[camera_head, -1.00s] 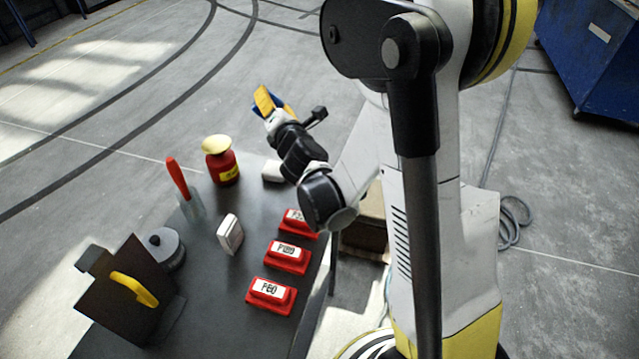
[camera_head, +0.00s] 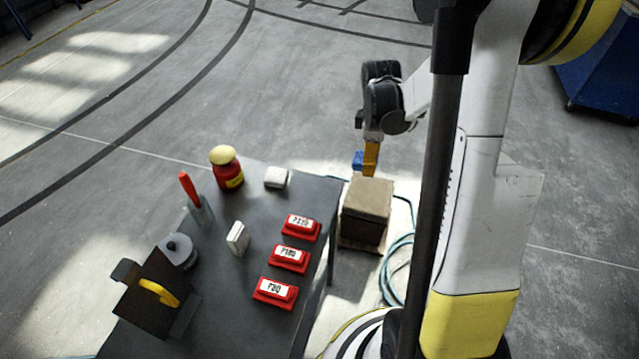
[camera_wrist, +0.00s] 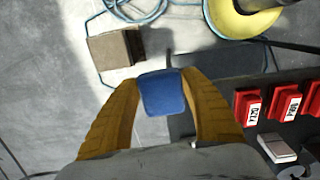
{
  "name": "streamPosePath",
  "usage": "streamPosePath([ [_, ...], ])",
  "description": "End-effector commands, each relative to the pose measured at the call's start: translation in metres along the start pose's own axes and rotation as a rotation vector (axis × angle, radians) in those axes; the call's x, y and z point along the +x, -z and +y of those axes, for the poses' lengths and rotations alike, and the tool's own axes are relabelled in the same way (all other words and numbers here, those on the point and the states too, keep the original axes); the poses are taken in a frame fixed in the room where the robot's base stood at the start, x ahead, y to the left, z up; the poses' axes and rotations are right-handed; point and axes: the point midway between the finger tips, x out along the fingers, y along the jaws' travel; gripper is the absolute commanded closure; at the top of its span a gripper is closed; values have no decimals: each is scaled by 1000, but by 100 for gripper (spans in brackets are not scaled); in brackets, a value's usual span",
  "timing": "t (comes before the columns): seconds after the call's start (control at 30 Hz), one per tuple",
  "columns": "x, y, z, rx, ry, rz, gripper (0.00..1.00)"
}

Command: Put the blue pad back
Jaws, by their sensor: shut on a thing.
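The blue pad (camera_wrist: 162,92) is a small rounded block held between the yellow fingers of my gripper in the wrist view. My gripper (camera_head: 366,165) is shut on it and points down in the head view. There the pad (camera_head: 357,160) shows as a small blue patch beside the yellow fingers. The gripper is past the far right corner of the dark table (camera_head: 222,285), near the top of a brown box (camera_head: 369,197) in the picture. The height of the pad above the box or floor cannot be told. No spot marked for the pad is recognisable.
Hoses (camera_head: 397,262) lie by the box.

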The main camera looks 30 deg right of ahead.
Motion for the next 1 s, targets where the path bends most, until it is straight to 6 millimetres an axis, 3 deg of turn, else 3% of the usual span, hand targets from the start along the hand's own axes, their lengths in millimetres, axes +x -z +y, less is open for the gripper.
streamPosePath([
  [0.1,-9,-1,-15,17,37,32,76],
  [0.23,-1,13,-23,16,48,41,76],
  [0.5,38,79,-37,13,47,40,76],
  [0.63,50,103,-42,15,46,40,76],
  [0.87,59,117,-45,18,46,40,76],
  [1.0,81,117,-46,19,46,40,76],
])
